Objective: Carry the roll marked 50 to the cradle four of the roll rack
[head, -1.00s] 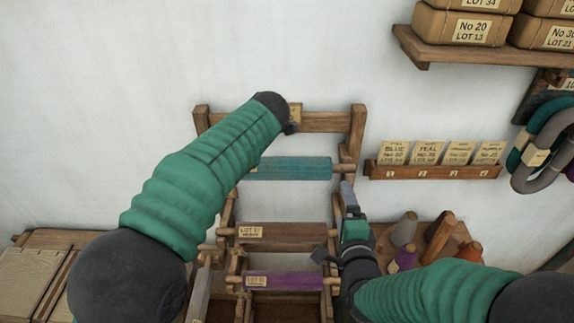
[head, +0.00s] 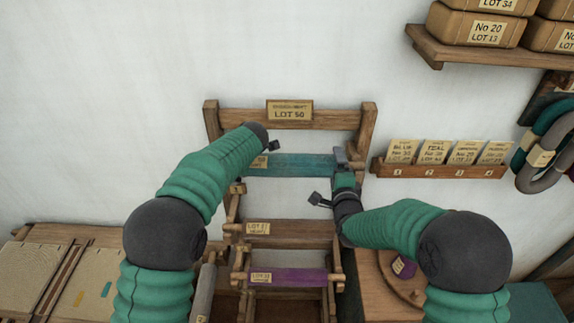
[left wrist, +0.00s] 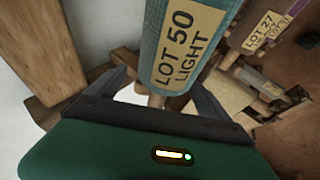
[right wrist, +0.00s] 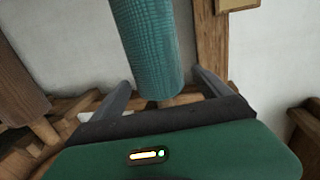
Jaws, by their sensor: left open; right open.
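The roll marked 50 (head: 305,165) is teal and lies level across the upper part of the roll rack (head: 369,120). Its label reads LOT 50 LIGHT in the left wrist view (left wrist: 172,45). My left gripper (left wrist: 157,92) is open, its fingers either side of the roll's labelled end; in the head view my left arm hides it. My right gripper (head: 342,160) is open at the roll's right end, and its fingers straddle that end in the right wrist view (right wrist: 162,90). I cannot tell whether any finger touches. No cradle number is readable.
A LOT 50 plate (head: 289,111) is on the rack's top beam. A brown roll (head: 300,233) and a purple roll (head: 295,277) lie lower on the rack. A numbered card shelf (head: 440,170) and a shelf of boxes (head: 480,55) are on the right wall.

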